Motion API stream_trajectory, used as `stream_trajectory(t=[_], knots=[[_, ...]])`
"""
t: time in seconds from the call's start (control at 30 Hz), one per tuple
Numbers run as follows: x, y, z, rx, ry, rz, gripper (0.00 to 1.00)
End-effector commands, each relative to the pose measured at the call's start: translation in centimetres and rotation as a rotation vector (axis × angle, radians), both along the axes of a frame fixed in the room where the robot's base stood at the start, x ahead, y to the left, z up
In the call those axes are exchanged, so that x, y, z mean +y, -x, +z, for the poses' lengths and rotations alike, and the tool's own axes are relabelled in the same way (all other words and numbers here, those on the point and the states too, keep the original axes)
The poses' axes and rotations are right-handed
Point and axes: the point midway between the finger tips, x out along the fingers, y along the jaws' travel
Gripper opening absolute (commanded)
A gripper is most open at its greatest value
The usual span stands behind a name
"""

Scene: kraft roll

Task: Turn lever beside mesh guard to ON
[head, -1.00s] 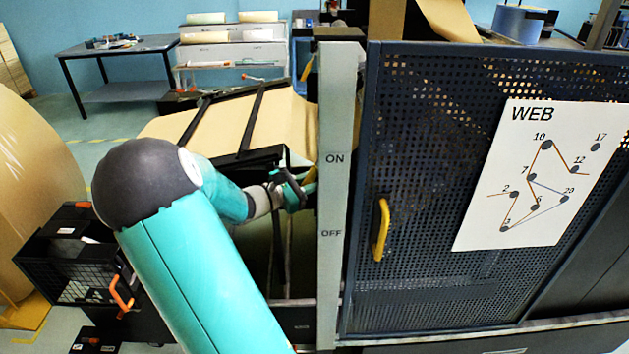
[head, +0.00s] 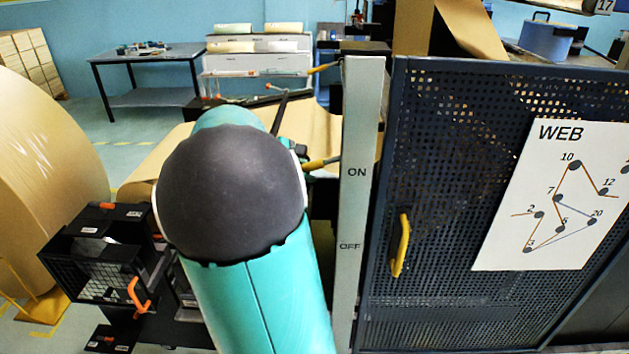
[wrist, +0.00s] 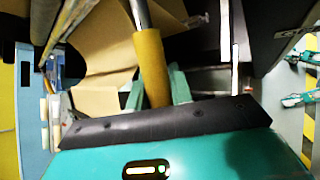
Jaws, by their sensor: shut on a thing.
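The lever's yellow handle (head: 320,163) sticks out left of the grey post (head: 358,215), about level with the ON label (head: 357,172). The OFF label (head: 350,246) is lower on the post. The mesh guard (head: 440,170) stands right of the post. In the wrist view the yellow handle (wrist: 151,62) runs between the teal fingers of my gripper (wrist: 150,88), with its grey rod beyond. My gripper is shut on the handle. In the head view my arm's dark joint hides most of the gripper and part of the handle.
A yellow door handle (head: 402,245) juts from the guard. A black mesh box (head: 95,265) with an orange handle stands at left, near a big kraft roll (head: 45,170). A table (head: 150,55) stands farther back on open floor.

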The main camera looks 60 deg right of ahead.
Motion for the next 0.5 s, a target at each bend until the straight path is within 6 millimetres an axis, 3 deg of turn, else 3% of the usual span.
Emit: stream_trajectory(t=[0.2,0.5], knots=[[0.4,-0.9,2.3,-0.162,-0.077,0.003,0.0],[0.6,-1.3,4.1,-0.292,-0.145,0.005,0.0]])
